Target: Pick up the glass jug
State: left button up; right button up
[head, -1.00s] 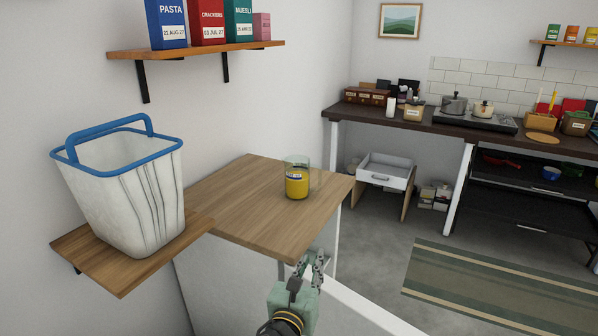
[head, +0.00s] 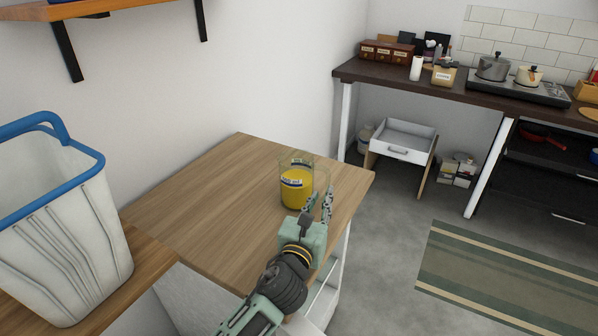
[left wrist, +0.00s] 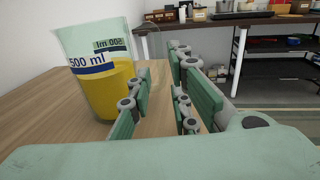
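The glass jug (head: 297,186) stands upright on the wooden counter top, near its right edge. It is clear, with yellow contents and a "500 ml" label. In the left wrist view the jug (left wrist: 97,75) is at the left, just beyond and left of the fingers. My left gripper (head: 318,203) is beside the jug on its right front side. In the left wrist view the left gripper (left wrist: 165,105) is open with its fingers apart and nothing between them. My right gripper is not in view.
The wooden counter (head: 222,196) is otherwise clear. A wall shelf (head: 95,10) hangs above. A dark worktop (head: 450,80) with pots is at the back right.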

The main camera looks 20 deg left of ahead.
aim_at(327, 185)
pick_arm(q)
jog(key=shift+w+r, duration=0.25)
jog(key=shift+w, duration=0.55)
jog(key=w, duration=0.5)
jog(key=shift+w+d+r, duration=0.15)
jog(key=shift+r, duration=0.05)
grip_shut()
jog(key=shift+r, duration=0.25)
